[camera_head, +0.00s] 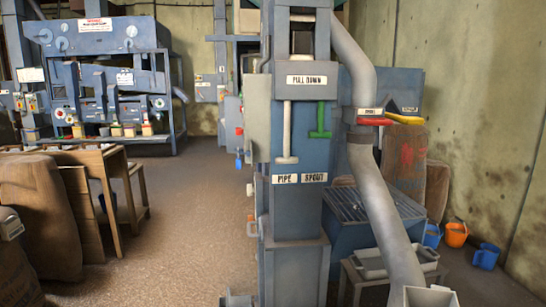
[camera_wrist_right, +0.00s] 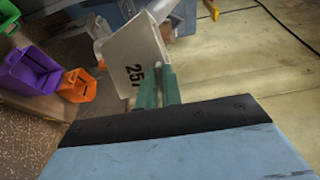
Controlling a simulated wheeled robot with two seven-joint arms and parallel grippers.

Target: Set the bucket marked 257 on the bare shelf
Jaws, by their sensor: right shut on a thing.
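The pale grey bucket marked 257 (camera_wrist_right: 133,55) is in the right wrist view, tilted, with its black number facing the camera. My right gripper (camera_wrist_right: 158,85) has green fingers and is shut on this bucket at its near right edge. In the head view, a pale open-topped box (camera_head: 430,297) shows at the bottom edge under the end of the grey pipe; I cannot tell if it is the same bucket. My left gripper is not in view. I cannot make out a bare shelf for certain in either view.
The blue-grey elevator (camera_head: 297,150) with its grey pipe (camera_head: 376,190) fills the head view's middle. Orange (camera_head: 456,235) and blue (camera_head: 486,256) buckets stand on the floor at right. A purple bucket (camera_wrist_right: 30,70) shows in the wrist view. Floor left of the elevator is clear, beside a wooden bench (camera_head: 110,165).

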